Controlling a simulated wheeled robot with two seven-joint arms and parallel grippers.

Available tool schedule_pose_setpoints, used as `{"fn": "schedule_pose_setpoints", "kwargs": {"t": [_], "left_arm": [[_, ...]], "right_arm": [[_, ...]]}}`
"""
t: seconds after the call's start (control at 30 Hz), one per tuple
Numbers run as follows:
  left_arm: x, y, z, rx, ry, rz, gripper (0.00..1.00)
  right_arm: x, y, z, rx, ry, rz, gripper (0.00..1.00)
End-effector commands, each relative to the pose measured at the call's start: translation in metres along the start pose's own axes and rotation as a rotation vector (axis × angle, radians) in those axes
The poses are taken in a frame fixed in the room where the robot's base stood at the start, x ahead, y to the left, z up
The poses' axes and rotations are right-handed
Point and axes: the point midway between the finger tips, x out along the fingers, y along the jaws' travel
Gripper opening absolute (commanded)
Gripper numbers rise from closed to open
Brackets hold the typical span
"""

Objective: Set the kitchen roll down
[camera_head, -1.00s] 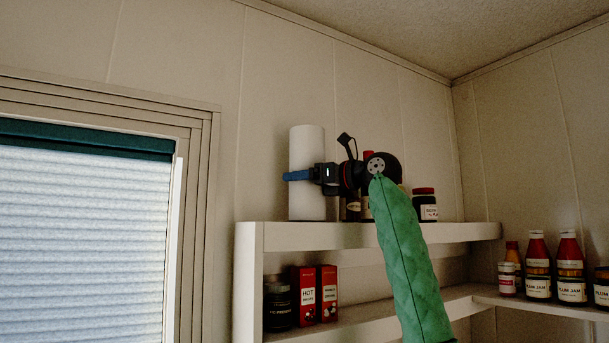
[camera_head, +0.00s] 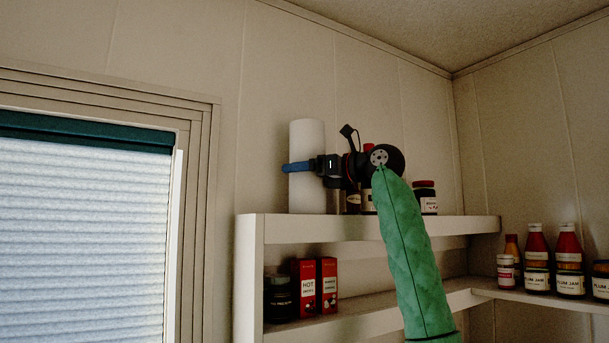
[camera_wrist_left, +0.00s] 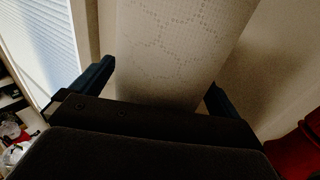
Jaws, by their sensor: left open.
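The white kitchen roll (camera_head: 308,195) stands upright at the left end of the top shelf (camera_head: 360,227). Its base appears to meet the shelf board. My left gripper (camera_head: 298,167) is at the roll's upper half, with a blue finger across its front. In the left wrist view the roll (camera_wrist_left: 180,50) fills the space between the two blue fingers of my left gripper (camera_wrist_left: 155,85). The jaws are open around it, and a small gap shows by the left finger. My right gripper is not in view.
Jars and bottles, including a dark-lidded jar (camera_head: 425,198), stand right of the roll behind my wrist. The lower shelf holds red boxes (camera_head: 327,284) and a dark jar (camera_head: 279,297). Plum jam jars (camera_head: 570,262) line the right shelf. A window blind (camera_head: 80,240) is at left.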

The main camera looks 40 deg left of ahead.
Motion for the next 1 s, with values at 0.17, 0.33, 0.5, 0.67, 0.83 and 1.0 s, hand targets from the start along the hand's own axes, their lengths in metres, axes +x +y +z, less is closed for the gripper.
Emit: {"fn": "schedule_pose_setpoints", "kwargs": {"t": [0.17,0.33,0.5,0.67,0.83,1.0], "left_arm": [[-0.033,-0.001,-0.008,0.000,-0.001,-0.004,1.00],[-0.065,-0.001,-0.006,0.002,-0.001,-0.003,1.00],[-0.091,0.000,-0.005,0.000,-0.001,-0.002,1.00],[-0.106,0.000,-0.004,0.000,0.000,-0.001,1.00],[-0.113,0.000,-0.002,0.000,0.000,0.000,1.00],[-0.113,0.000,-0.002,0.000,0.000,0.000,1.00]], "right_arm": [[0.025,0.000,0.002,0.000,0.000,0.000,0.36],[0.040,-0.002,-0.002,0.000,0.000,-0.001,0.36],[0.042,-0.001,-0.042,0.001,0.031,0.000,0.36],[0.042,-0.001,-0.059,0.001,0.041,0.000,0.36],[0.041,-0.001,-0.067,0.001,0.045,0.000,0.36],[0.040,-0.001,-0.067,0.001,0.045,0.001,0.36]]}}
